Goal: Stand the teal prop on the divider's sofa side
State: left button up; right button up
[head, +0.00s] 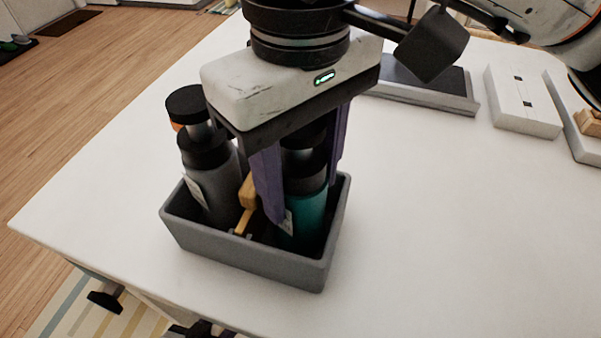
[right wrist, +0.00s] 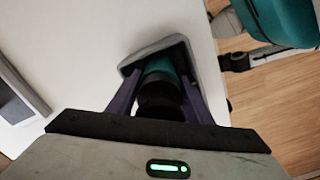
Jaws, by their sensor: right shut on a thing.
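The teal prop (head: 309,205) is a teal bottle with a black cap, standing about upright in the right part of a grey bin (head: 240,262). My right gripper (head: 300,190) comes from above with its purple fingers on either side of the bottle, shut on it. The right wrist view shows the cap and a strip of teal (right wrist: 157,68) between the fingers. A yellow upright piece (head: 245,205), perhaps the divider, stands between the teal bottle and a grey bottle (head: 212,185). The bottle's base is hidden by the bin wall.
A dark tray (head: 425,88) and a white box (head: 520,103) lie at the back right of the white table (head: 440,240). The table right of the bin is clear.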

jog(key=o, duration=1.1)
jog(key=shift+f, duration=0.15)
jog(key=shift+c, duration=0.2)
jog(key=o, duration=0.4)
jog(key=shift+o, duration=0.2)
notch_tip(320, 180, up, 12)
jog(key=shift+r+p, duration=0.2)
jog(key=shift+p, duration=0.55)
